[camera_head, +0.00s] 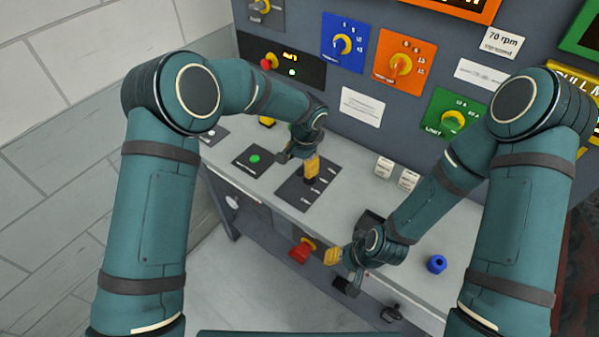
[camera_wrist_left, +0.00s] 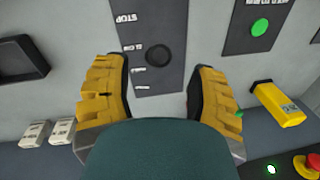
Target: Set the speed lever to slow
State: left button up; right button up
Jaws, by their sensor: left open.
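The speed lever's dark plate (camera_head: 292,191) lies on the grey bench top and carries white labels. In the left wrist view the plate (camera_wrist_left: 160,82) shows STOP at one end, a SLOW-like label beside it, then smaller marks. The lever's round black knob (camera_wrist_left: 158,55) appears closest to the second label; its exact setting is unclear because the knob stands above the plate. My left gripper (camera_head: 312,168) is over the plate and hides most of the lever. Its yellow fingers (camera_wrist_left: 159,70) are apart, one on each side of the knob, with visible gaps. My right gripper (camera_head: 338,265) is by the bench's front edge, away from the lever.
A green button (camera_head: 254,158) sits on a plate left of the lever. Two small white blocks (camera_head: 396,172) and a blue knob (camera_head: 437,264) are to the right. A red handle (camera_head: 302,248) is on the bench front. The upright panel with dials (camera_head: 398,65) stands behind.

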aim_at(300, 171)
pick_arm(q)
jog(key=shift+w+a+f, duration=0.15)
jog(key=shift+f, duration=1.15)
jog(key=shift+w+a+f, duration=0.1)
jog(key=shift+f, duration=1.2)
jog(key=shift+c, duration=0.4)
grip_shut()
